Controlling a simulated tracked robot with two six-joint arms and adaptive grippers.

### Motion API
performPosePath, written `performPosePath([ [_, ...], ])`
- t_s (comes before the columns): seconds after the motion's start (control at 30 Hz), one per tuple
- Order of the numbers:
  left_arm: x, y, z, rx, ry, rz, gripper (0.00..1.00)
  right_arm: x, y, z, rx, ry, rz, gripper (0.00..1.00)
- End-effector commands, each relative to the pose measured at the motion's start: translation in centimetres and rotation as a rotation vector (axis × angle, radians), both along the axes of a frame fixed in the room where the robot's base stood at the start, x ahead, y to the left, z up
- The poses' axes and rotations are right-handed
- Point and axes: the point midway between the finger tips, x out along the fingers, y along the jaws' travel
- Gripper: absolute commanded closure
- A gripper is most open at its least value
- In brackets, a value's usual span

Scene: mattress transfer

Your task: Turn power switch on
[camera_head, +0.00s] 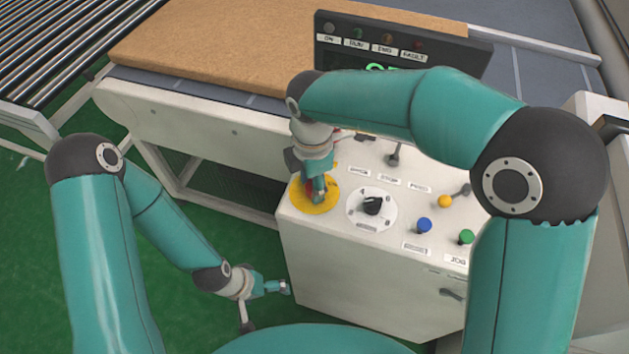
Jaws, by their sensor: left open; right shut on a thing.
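A white control box stands in the middle with its panel (345,235) facing up. A round yellow plate (325,203) lies at the panel's left corner. My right gripper (318,192) points down over this plate and is shut on the control at its middle, which the fingers mostly hide. Beside it to the right, a black rotary switch (373,205) sits on a round white dial (360,219). I cannot read which of these is labelled power. My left gripper (266,305) is open and empty, low to the left of the box.
Blue (424,226), green (466,237) and yellow (445,201) controls and small levers share the panel. Behind it a dark display (430,45) has unlit-looking lamps and green characters, partly covered by my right arm. A brown mattress (240,45) lies on the conveyor. Green floor is free at left.

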Motion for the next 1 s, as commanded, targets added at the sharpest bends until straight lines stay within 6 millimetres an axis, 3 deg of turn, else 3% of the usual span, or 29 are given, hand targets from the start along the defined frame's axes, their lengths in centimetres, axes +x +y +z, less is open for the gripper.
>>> performPosePath([
  [0.37,-0.01,0.0,-0.17,0.0,0.0,0.0,0.0,-0.05,0.08,-0.11,-0.003,0.005,-0.142,0.92],
  [1.0,-0.01,0.0,-1.0,0.0,0.0,0.0,0.0,0.17,-0.06,-0.16,0.0,0.004,-0.724,0.92],
])
